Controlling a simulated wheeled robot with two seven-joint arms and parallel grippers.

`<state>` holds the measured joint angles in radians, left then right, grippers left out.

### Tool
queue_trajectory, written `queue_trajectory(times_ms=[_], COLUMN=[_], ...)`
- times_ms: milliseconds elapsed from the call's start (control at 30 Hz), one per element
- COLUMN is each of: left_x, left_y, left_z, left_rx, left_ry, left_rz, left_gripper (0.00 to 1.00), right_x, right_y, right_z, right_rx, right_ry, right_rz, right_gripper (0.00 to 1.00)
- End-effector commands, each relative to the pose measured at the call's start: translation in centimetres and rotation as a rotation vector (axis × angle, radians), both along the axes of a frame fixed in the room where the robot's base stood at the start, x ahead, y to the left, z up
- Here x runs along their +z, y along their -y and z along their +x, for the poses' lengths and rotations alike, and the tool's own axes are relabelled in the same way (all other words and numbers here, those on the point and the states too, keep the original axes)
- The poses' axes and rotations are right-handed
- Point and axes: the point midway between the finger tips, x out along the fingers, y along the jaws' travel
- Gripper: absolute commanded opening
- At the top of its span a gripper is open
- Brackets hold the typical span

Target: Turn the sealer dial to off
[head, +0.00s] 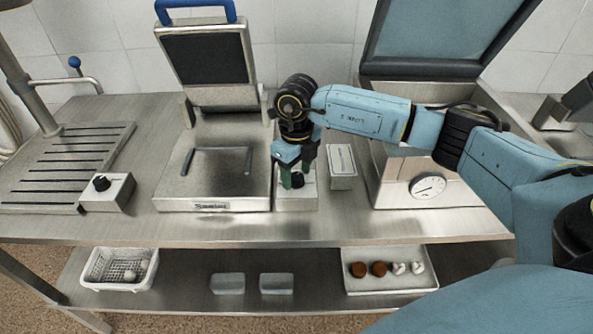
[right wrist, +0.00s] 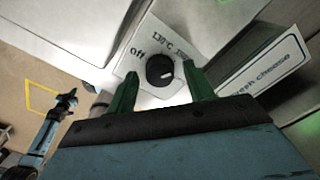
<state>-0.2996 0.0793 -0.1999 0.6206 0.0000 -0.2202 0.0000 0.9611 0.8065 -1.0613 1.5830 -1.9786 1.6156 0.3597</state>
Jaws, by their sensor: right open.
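The sealer (head: 225,150) stands mid-counter with its lid raised and blue handle up. Its dial box (head: 312,197) is at its right side. In the right wrist view the black round dial (right wrist: 160,70) has a white mark toward the lower right; "off" is printed at its upper left and "130°C" above, with another label partly hidden at the right. My right gripper (head: 292,182) is over the dial box. In the right wrist view its open green fingers (right wrist: 160,88) stand either side of the dial; contact is unclear. My left arm shows there, its gripper (right wrist: 65,103) small and unclear.
A labelled box (head: 342,167) stands close right of the dial box. A machine with a round gauge (head: 427,186) is further right. A slatted plate (head: 65,165) and another black knob (head: 102,183) are at left. A basket (head: 120,268) and a tray (head: 390,290) are below.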

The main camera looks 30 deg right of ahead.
Motion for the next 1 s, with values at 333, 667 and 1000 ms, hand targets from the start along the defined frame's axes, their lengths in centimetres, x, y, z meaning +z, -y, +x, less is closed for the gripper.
queue_trajectory(times_ms=[333, 667, 1000], left_x=[0.0, -0.01, -0.51], left_y=[0.0, -0.01, -0.01], left_z=[-0.05, -0.08, -0.09], left_rx=[0.0, 0.0, 0.0], left_ry=[-0.001, -0.001, -0.002], left_rz=[0.0, 0.0, 0.0], left_gripper=[0.0, 0.0, 0.0], right_x=[-0.12, -0.08, -0.1], right_y=[-0.02, -0.03, -0.01], right_z=[0.01, 0.02, 0.05], right_rx=[0.0, 0.001, 0.078], right_ry=[0.001, 0.001, 0.002], right_rz=[0.001, 0.001, 0.002], right_gripper=[0.43, 0.07, 0.07])
